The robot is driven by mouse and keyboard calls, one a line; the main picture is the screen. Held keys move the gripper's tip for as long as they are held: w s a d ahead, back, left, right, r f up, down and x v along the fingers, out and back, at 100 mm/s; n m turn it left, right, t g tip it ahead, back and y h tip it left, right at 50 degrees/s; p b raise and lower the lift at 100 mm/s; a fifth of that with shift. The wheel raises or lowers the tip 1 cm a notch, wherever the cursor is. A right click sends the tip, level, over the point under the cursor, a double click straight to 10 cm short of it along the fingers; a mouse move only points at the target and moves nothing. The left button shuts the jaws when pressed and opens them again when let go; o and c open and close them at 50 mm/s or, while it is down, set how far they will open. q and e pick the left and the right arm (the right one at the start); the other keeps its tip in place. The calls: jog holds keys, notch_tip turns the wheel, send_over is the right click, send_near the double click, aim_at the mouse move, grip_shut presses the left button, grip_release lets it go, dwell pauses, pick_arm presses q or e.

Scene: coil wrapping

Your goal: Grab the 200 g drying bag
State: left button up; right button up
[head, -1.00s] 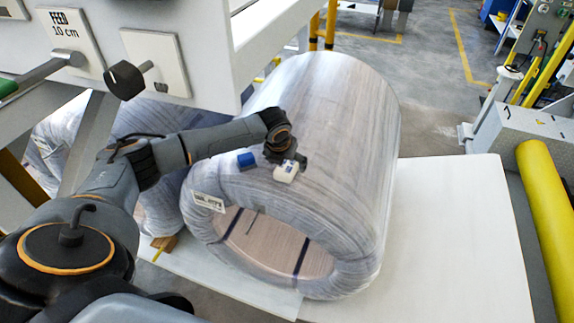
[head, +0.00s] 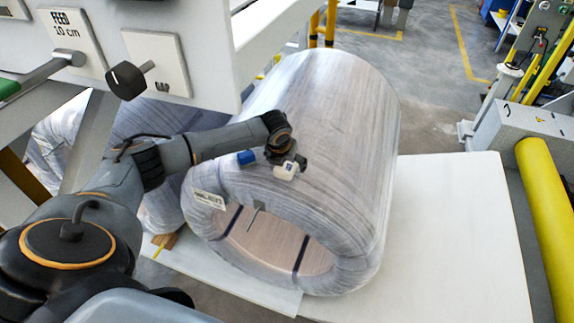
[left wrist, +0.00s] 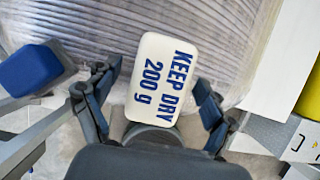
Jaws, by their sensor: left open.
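The white drying bag (left wrist: 156,78) reads "KEEP DRY 200 g" in blue in the left wrist view. It also shows small in the head view (head: 286,172), at the top front edge of the wrapped coil (head: 330,120). My left gripper (head: 287,161) is at the bag. In the left wrist view its dark fingers are open, one on each side of the bag, and the bag's lower end is close to the palm. Whether the fingers touch it I cannot tell. My right gripper is not in view.
A blue block (left wrist: 30,80) is just left of the left fingers, and shows in the head view too (head: 246,157). A white control panel (head: 155,60) overhangs my left arm. A white board (head: 455,230) under the coil is bare at right, near a yellow roller (head: 545,230).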

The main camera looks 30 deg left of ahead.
pick_arm(q)
jog(key=c, duration=1.4)
jog(key=shift+r, duration=0.1)
